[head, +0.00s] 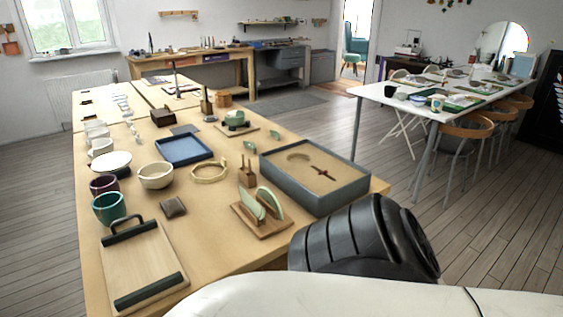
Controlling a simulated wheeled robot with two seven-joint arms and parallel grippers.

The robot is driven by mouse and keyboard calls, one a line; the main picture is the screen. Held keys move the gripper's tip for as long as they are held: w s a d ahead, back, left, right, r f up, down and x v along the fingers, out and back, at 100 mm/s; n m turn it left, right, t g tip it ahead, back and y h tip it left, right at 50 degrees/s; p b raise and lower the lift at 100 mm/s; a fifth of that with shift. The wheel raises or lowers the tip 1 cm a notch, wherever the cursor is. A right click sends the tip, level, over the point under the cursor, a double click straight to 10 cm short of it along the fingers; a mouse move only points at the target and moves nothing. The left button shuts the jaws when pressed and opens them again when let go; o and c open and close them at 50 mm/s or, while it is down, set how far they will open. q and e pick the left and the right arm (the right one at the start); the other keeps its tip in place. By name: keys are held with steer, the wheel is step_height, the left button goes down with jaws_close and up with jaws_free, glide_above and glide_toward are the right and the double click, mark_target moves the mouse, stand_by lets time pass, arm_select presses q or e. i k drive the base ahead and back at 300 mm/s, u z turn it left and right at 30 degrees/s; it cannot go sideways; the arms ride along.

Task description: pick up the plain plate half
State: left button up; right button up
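Two pale green plate halves stand upright, side by side, in a slotted wooden rack near the front right edge of the long wooden table. The left half (249,204) leans a little and the right half (271,201) stands close beside it. The rack (244,222) shows below them. At this size I cannot tell which half is plain. Neither of my grippers is in view. A black part of my own arm is in the right foreground, just right of the rack, with a white part of my body along the bottom.
A grey sand-filled box (318,199) stands right behind the rack. A clipboard-like wooden board (143,262) lies front left, with a teal cup (109,208), cream bowl (156,176), wooden ring (209,179) and blue tray (184,162) behind. Bare tabletop lies between board and rack.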

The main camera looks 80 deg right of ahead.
mark_target(256, 208)
steer(key=z, duration=2.3)
